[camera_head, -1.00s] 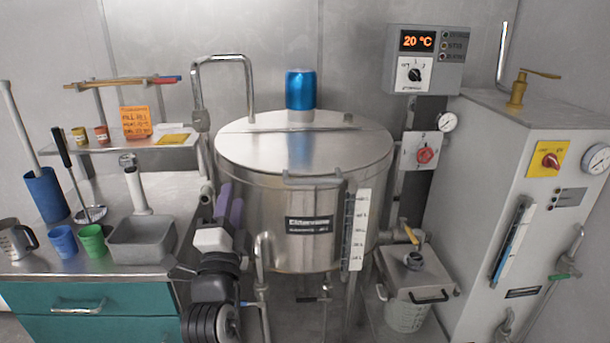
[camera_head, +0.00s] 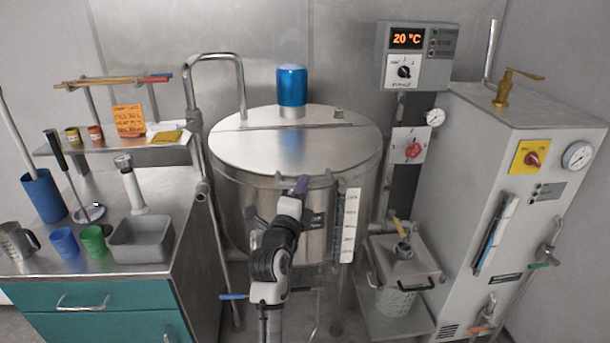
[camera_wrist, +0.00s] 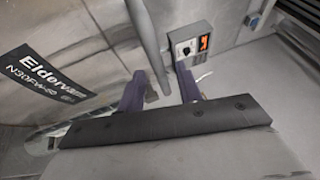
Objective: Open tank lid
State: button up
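The steel tank (camera_head: 235,210) stands in the centre of the head view. Its round lid (camera_head: 245,150) lies flat and shut, with a bar handle (camera_head: 325,180) along the front edge. My gripper (camera_head: 301,184), with purple fingers, is at the tank's front, at the left part of the handle. In the wrist view, my gripper (camera_wrist: 161,76) is open, its two fingers apart. A grey bar (camera_wrist: 147,40), seemingly the handle, shows between them with gaps on both sides. I cannot tell how deep it sits between the fingers. My gripper partly hides the tank's label.
A blue cylinder (camera_head: 292,85) stands on the lid's rear. A bent pipe (camera_head: 240,85) rises at the tank's left. A counter (camera_head: 170,190) with cups and a tray is at left. A control box (camera_head: 411,55) and grey cabinet (camera_head: 460,170) are at right.

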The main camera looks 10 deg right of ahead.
jog(key=shift+p+x, duration=0.35)
jog(key=shift+x, duration=0.9)
grip_shut()
